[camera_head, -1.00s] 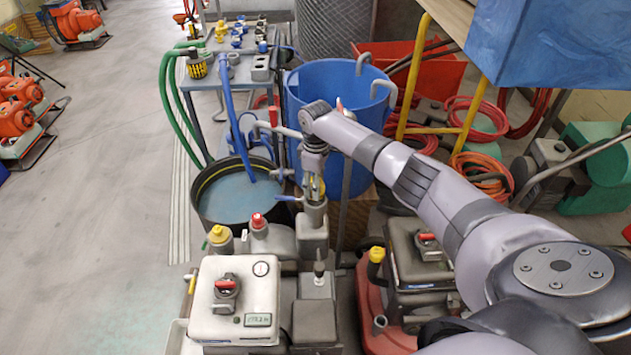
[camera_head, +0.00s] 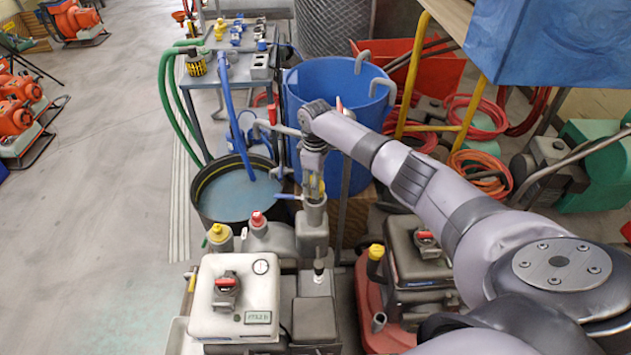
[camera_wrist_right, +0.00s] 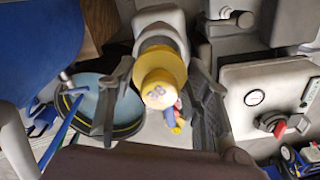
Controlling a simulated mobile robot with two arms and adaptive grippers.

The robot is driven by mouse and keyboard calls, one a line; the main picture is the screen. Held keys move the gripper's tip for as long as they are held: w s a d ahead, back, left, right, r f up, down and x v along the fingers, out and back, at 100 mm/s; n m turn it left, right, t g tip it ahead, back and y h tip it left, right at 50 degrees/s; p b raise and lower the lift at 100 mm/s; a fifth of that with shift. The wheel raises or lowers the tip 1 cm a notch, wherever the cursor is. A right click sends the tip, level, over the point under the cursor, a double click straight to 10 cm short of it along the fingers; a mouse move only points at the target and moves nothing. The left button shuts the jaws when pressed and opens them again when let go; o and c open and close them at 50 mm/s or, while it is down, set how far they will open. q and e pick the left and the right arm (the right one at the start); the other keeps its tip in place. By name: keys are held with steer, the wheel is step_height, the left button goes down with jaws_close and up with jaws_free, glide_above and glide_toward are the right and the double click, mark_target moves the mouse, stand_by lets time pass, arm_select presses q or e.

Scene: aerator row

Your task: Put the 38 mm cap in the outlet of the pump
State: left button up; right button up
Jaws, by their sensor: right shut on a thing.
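The 38 mm cap (camera_wrist_right: 157,92) is yellow, with a "38" on its end, in the right wrist view. My right gripper (camera_wrist_right: 162,70) is shut on it, a finger on each side. In the head view my right gripper (camera_head: 314,186) points down at the grey upright outlet (camera_head: 312,214) of the pump with the white panel box (camera_head: 236,290). The grey outlet neck (camera_wrist_right: 160,30) lies just beyond the cap in the wrist view. I cannot tell how far the cap sits in it. My left gripper is not in view.
A black tub of water (camera_head: 206,212) and a blue barrel (camera_head: 300,95) stand behind the pump. A yellow cap (camera_head: 218,230) and a red cap (camera_head: 258,218) are left of the outlet. A red-based pump (camera_head: 370,310) stands close on the right.

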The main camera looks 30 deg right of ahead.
steer(key=shift+f+b, duration=1.3)
steer(key=shift+f, duration=0.75)
steer(key=o, duration=1.3)
steer(key=shift+c, duration=0.2)
steer(key=shift+r, duration=0.1)
